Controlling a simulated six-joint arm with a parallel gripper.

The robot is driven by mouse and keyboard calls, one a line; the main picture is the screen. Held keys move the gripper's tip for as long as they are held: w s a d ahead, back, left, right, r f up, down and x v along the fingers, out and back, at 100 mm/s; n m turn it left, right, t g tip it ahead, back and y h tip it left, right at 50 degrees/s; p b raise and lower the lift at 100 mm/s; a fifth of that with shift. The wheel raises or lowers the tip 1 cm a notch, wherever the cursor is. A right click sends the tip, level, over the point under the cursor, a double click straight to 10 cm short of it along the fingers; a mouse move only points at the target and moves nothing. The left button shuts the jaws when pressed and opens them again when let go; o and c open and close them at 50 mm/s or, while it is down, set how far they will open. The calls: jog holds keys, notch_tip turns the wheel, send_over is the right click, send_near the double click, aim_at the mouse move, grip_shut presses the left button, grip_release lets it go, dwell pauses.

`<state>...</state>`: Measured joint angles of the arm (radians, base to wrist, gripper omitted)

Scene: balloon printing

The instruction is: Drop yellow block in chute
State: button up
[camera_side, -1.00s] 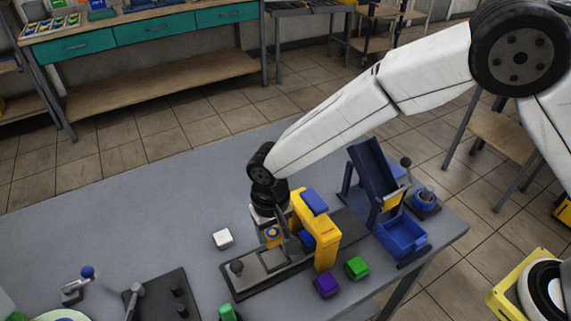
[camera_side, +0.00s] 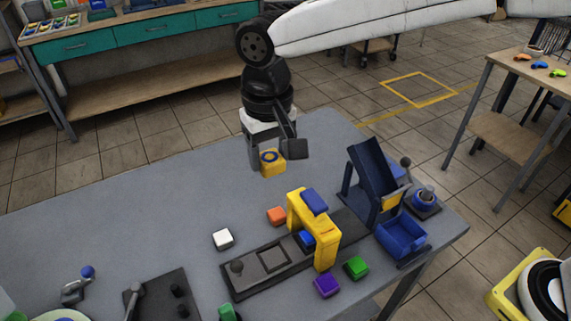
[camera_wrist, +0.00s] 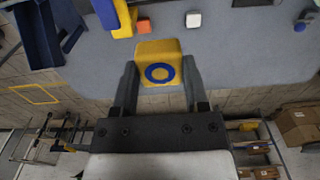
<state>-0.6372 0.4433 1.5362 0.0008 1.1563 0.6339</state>
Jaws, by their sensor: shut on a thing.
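My gripper (camera_side: 277,158) is shut on the yellow block (camera_side: 269,169), which has a blue ring printed on one face. It holds the block in the air above the back part of the table. In the wrist view the yellow block (camera_wrist: 160,66) sits between the two fingers, ring facing the camera. The dark blue chute (camera_side: 374,177) stands tilted on the right of the table, right of my gripper, with a blue bin (camera_side: 402,238) at its lower end. The chute also shows at the upper left of the wrist view (camera_wrist: 40,32).
A yellow press arch (camera_side: 325,245) stands over a dark track with a square recess (camera_side: 273,259). Orange (camera_side: 277,215), white (camera_side: 223,239), purple (camera_side: 326,285) and green (camera_side: 356,267) blocks lie on the table. The table's back left is clear.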

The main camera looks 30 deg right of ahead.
jog(key=w+d, duration=0.3)
jog(key=d, duration=1.1)
jog(key=w+d, duration=0.4)
jog(key=d, duration=1)
jog(key=f, duration=0.5)
jog(key=shift+s+d+f, duration=0.15)
jog(key=shift+d+f, duration=0.1)
jog(key=shift+d, duration=0.05)
jog(key=shift+f, duration=0.15)
jog(key=shift+f, duration=3.65)
jog(key=o, duration=1.1)
jog(key=shift+o, duration=0.2)
